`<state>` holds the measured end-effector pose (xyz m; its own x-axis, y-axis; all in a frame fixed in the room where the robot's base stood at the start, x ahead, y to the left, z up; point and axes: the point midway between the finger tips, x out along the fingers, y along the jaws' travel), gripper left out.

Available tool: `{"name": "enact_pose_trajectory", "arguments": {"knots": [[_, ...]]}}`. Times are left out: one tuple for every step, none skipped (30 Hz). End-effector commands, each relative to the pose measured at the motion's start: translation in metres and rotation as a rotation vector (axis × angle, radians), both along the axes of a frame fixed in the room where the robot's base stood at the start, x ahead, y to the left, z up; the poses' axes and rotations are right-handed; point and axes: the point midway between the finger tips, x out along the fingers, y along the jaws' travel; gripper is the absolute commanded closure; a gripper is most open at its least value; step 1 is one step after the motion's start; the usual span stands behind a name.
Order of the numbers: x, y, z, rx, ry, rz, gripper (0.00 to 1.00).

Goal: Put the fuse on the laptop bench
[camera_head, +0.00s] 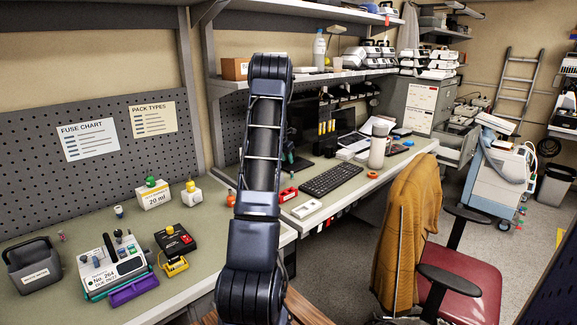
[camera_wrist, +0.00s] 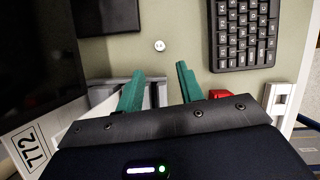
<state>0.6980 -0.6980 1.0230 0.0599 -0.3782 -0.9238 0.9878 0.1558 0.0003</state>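My gripper (camera_wrist: 157,72) shows in the wrist view with its two teal fingers apart and nothing between them. It is over the laptop bench (camera_wrist: 185,35), a pale green top. A small round whitish thing (camera_wrist: 159,46) lies or stands on that top just beyond the fingertips; it may be the fuse seen end-on, but I cannot tell. In the head view the laptop bench (camera_head: 376,180) holds a laptop (camera_head: 352,141) and a black keyboard (camera_head: 331,178). My arm hides the gripper and part of this bench there.
In the wrist view a keyboard (camera_wrist: 243,33) is at right, a dark panel (camera_wrist: 38,60) at left and a red item (camera_wrist: 219,94) behind the right finger. The left bench (camera_head: 215,240) carries a tester (camera_head: 112,265) and a grey bin (camera_head: 33,266). A chair (camera_head: 455,275) stands in front.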

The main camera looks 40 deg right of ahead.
Motion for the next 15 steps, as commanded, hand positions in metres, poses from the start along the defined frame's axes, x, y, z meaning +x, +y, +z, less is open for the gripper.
{"name": "enact_pose_trajectory", "arguments": {"knots": [[0.000,0.002,0.004,0.000,0.000,0.000,0.63],[-0.001,0.003,0.006,0.000,0.000,0.000,0.63],[-0.001,0.003,0.008,0.000,0.000,0.000,0.63],[-0.001,0.004,0.010,0.000,0.000,0.000,0.63],[-0.001,0.004,0.010,0.000,0.000,0.000,0.63],[-0.001,0.005,0.011,0.000,0.000,0.000,0.63],[-0.001,0.005,0.012,0.000,0.000,0.000,0.63],[-0.001,0.005,0.012,0.000,0.000,-0.001,0.63],[0.000,0.007,0.014,0.000,-0.002,-0.002,0.63],[0.000,0.010,0.016,0.000,-0.006,-0.006,0.63],[0.001,0.014,0.019,0.000,-0.009,-0.012,0.63],[0.003,0.021,0.025,0.001,-0.019,-0.025,0.63],[0.005,0.028,0.031,0.000,-0.028,-0.036,0.63],[0.006,0.037,0.038,0.002,-0.039,-0.051,0.63],[0.009,0.052,0.048,0.005,-0.055,-0.077,0.63]]}}
